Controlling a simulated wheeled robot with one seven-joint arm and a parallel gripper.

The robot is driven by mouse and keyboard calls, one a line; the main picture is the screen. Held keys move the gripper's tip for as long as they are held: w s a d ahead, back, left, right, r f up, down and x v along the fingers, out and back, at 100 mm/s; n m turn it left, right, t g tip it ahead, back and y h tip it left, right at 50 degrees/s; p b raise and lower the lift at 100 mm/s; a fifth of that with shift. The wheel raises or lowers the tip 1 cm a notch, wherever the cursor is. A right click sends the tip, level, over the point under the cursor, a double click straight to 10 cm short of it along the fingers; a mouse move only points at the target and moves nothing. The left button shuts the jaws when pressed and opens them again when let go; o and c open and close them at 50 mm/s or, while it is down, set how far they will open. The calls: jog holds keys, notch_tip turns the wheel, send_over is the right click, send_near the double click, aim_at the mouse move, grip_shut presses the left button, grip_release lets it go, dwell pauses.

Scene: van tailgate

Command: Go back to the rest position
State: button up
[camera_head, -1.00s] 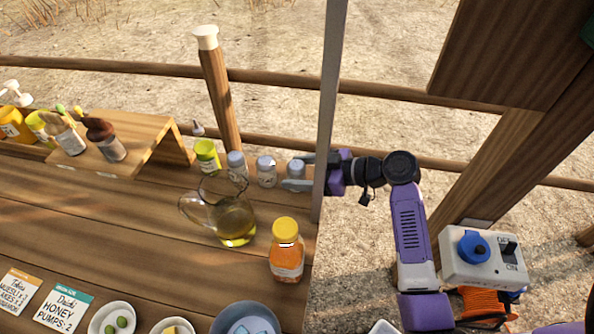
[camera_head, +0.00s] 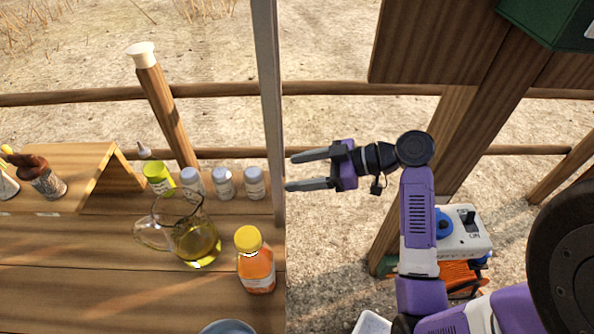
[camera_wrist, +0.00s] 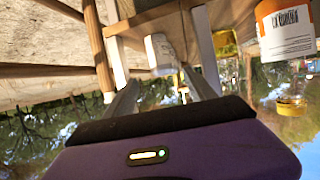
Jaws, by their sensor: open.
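My gripper (camera_head: 308,170) is open and empty in the head view. It is just right of the grey upright post (camera_head: 269,110), clear of the tailgate counter (camera_head: 110,285). Its two fingers point left toward the row of small white-capped jars, the nearest being a jar (camera_head: 254,184) at the counter's right end. In the wrist view the open fingers (camera_wrist: 160,90) show with nothing between them at their tips, and a white jar (camera_wrist: 160,52) lies beyond them.
On the counter stand a glass jug (camera_head: 196,238) of yellow-green liquid, an orange bottle (camera_head: 256,265) with a yellow lid, and a wooden riser (camera_head: 85,165). A white switch box (camera_head: 465,235) is beside my arm. Dark wooden beams (camera_head: 440,45) are at upper right.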

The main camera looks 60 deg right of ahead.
dwell(0.4)
jog(key=w+d+m+t+h, duration=0.1)
jog(key=d+m+t+h, duration=0.1)
jog(key=d+m+h, duration=0.7)
jog(key=s+a+n+y, duration=0.1)
jog(key=s+a+n, duration=0.1)
jog(key=s+a, duration=0.8)
jog(key=s+a+r+n+y, duration=0.1)
jog(key=s+a+n+y, duration=0.1)
jog(key=s+a, duration=0.9)
jog(key=a, duration=0.8)
jog(key=shift+s+a+t+y, duration=0.15)
jog(key=shift+s+t+y, duration=0.15)
